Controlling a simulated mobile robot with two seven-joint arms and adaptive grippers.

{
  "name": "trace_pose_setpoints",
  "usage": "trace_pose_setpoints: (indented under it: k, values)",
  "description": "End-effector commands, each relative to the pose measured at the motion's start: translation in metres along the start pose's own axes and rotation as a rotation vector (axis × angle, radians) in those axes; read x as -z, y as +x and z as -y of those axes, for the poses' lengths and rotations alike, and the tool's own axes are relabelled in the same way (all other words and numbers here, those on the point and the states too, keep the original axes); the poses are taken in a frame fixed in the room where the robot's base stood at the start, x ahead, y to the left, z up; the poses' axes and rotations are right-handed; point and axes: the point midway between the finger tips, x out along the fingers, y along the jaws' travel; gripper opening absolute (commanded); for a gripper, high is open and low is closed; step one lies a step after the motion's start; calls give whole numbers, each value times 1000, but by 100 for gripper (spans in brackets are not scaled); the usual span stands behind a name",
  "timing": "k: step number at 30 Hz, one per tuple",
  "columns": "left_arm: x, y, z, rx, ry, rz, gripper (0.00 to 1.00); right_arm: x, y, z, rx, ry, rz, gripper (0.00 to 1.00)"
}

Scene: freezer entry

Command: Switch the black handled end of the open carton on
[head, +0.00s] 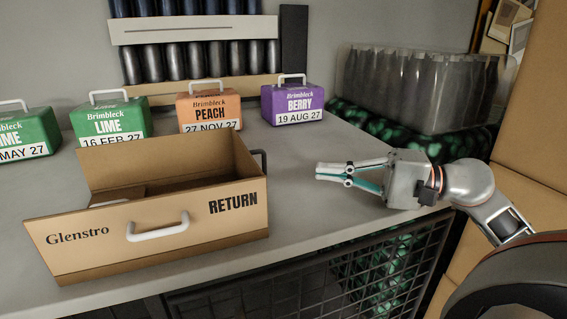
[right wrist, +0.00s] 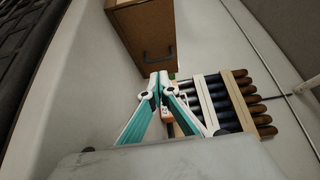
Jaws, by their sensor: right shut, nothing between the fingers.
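The open brown carton (head: 160,233) stands on the grey counter, marked "Glenstro" and "RETURN". Its long near side has a white handle (head: 158,228). A dark handle (head: 262,160) sits on its right end. In the right wrist view the carton (right wrist: 140,25) is at the top, with its dark handle (right wrist: 158,55) facing the camera. My right gripper (head: 320,171) is shut and empty, to the right of the carton, apart from the dark handle and pointing toward it. Its tips also show in the right wrist view (right wrist: 159,76). My left gripper is not in view.
A green lime pack (head: 112,121), an orange peach pack (head: 208,112) and a purple berry pack (head: 292,103) stand behind the carton; another green pack (head: 25,134) is at the left. A bottle crate (head: 415,85) stands at back right. The counter (head: 310,200) between carton and gripper is clear.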

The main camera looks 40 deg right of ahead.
Motion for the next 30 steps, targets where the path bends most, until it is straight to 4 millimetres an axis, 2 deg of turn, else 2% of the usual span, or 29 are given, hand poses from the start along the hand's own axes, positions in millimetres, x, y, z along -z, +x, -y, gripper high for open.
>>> trace_pose_setpoints:
  k: [6,15,22,30]
  values:
    - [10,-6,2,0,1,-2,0,0,34,4,1,-4,1,0]
    - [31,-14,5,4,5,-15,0,0,72,3,1,-2,1,0]
    - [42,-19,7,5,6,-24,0,0,88,1,1,1,0,0]
    - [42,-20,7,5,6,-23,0,0,92,-1,0,0,0,0]
